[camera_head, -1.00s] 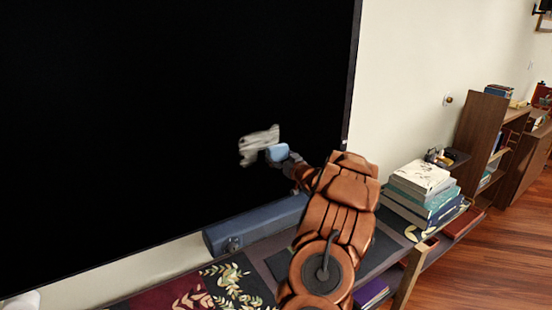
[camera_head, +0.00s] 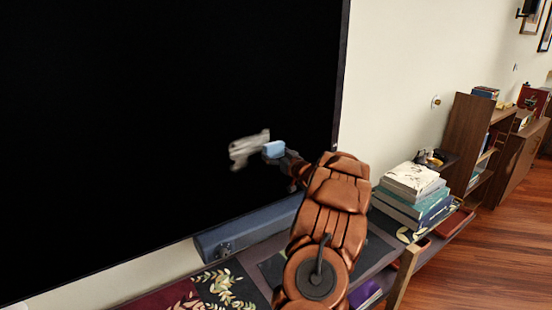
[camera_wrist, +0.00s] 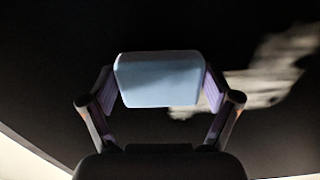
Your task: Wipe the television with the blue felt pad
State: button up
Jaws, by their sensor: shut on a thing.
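The television (camera_head: 150,120) is a large black screen filling the left of the head view. A pale grey smudge (camera_head: 248,149) shows on its lower right area, and also at the upper right of the wrist view (camera_wrist: 285,70). My gripper (camera_head: 277,152) is shut on the blue felt pad (camera_head: 273,148), in front of the screen just right of the smudge. In the wrist view the blue felt pad (camera_wrist: 160,80) sits between both fingers. I cannot tell whether the pad touches the screen.
A blue-grey bar (camera_head: 240,230) lies below the screen on the low shelf. Stacked books (camera_head: 412,192) stand on the shelf to the right of my arm. A brown bookcase (camera_head: 466,140) is farther right. Wooden floor (camera_head: 470,260) is clear at the lower right.

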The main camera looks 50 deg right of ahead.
aim_at(246, 159)
jog(key=shift+w+a+f+b, duration=0.1)
jog(key=shift+w+a+b, duration=0.25)
jog(key=shift+a+b, duration=0.6)
jog(key=shift+w+a+r+b, duration=0.1)
jog(key=shift+w+a+b, duration=0.35)
jog(key=shift+a, duration=0.8)
jog(key=shift+w+a+f+b, duration=0.1)
jog(key=shift+w+a+b, duration=0.15)
jog(key=shift+a+b, duration=0.75)
jog(key=shift+w+a+b, duration=0.25)
jog(key=shift+a+b, duration=0.1)
jog(key=shift+a, duration=0.25)
jog(key=shift+w+a+b, duration=0.25)
jog(key=shift+a+b, duration=0.05)
jog(key=shift+a, duration=0.35)
jog(key=shift+w+a+b, duration=0.25)
jog(key=shift+a+b, duration=0.1)
jog(key=shift+a, duration=0.25)
